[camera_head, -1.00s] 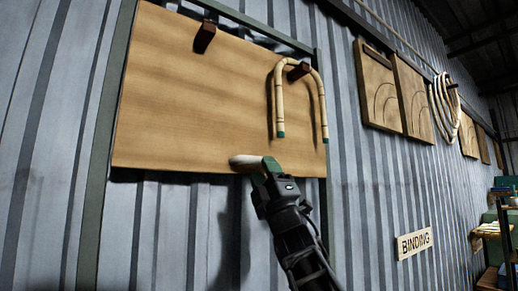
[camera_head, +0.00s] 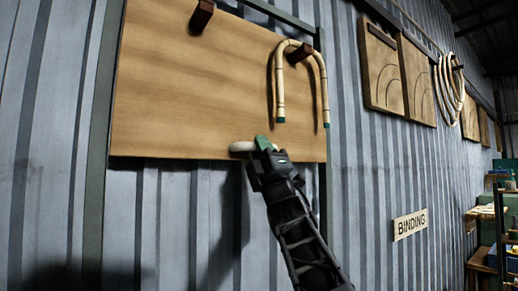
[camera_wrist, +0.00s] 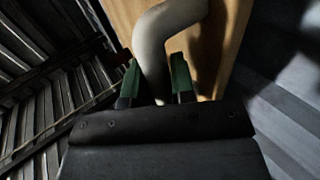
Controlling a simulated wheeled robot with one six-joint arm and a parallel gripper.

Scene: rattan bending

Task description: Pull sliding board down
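The sliding board (camera_head: 190,85) is a large tan wooden panel in a dark metal frame on the corrugated wall, at upper left in the head view. A pale curved handle (camera_head: 242,147) is at its lower edge, right of the middle. My gripper (camera_head: 265,143) is at this handle. In the wrist view the handle (camera_wrist: 152,50) runs down between my two green fingertips (camera_wrist: 155,85), which sit close on both sides of it. The gripper looks shut on the handle, though the exact contact is dark. The board (camera_wrist: 212,40) shows behind the handle there.
A bent rattan piece (camera_head: 320,75) hangs on a dark peg over the board. Another peg (camera_head: 201,15) is at the board's top. Smaller panels (camera_head: 382,70) and a rattan coil (camera_head: 450,90) hang to the right. A "BINDING" sign (camera_head: 410,224) and shelves stand lower right. Wall below the board is clear.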

